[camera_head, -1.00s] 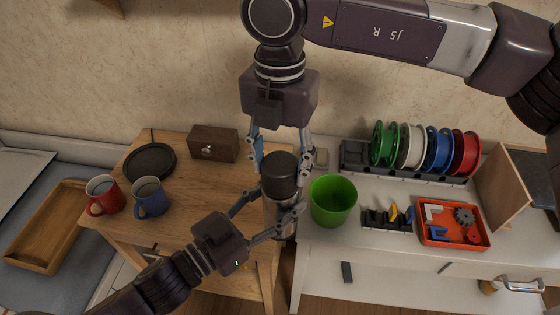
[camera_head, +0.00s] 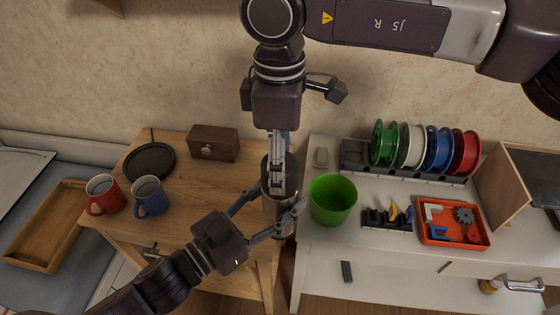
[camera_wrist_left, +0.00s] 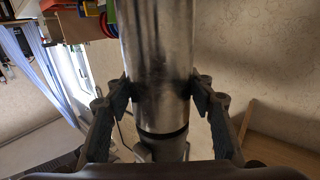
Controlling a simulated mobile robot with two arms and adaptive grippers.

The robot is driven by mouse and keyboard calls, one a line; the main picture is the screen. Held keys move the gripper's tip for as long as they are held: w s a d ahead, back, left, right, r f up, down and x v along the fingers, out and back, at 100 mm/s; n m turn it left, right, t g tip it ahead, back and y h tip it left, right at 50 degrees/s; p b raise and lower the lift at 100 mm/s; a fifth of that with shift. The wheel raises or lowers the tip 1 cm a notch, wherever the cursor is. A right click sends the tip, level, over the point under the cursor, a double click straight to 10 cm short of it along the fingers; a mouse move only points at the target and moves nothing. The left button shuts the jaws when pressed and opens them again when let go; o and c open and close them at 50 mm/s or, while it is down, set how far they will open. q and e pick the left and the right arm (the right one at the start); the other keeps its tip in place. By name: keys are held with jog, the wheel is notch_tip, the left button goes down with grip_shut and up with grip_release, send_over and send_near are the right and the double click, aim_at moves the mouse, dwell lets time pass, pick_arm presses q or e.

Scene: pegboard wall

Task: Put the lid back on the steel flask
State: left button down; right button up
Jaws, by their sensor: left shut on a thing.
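The steel flask (camera_head: 272,221) is upright in the head view, in front of the gap between the two tables. My left gripper (camera_head: 277,211) is shut on its body from the left. In the left wrist view the shiny flask (camera_wrist_left: 160,50) stands between the two pads. The dark lid (camera_head: 267,178) is at the top of the flask, partly hidden by a finger. Whether it is seated cannot be told. My right gripper (camera_head: 278,176) points down from above at the lid, seen edge-on. One finger lies in front of the lid; its grip cannot be told.
A green cup (camera_head: 333,203) stands close right of the flask. Spools (camera_head: 437,150) and an orange tray (camera_head: 430,238) are farther right. The wooden table (camera_head: 205,185) on the left holds a red mug (camera_head: 102,195), a blue mug (camera_head: 149,197), a black plate and a wooden box (camera_head: 213,143).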

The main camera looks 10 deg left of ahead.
jog(key=shift+r, duration=0.1)
jog(key=o, duration=1.1)
jog(key=shift+o, duration=0.2)
jog(key=shift+r, duration=2.25)
jog(key=shift+c, duration=0.3)
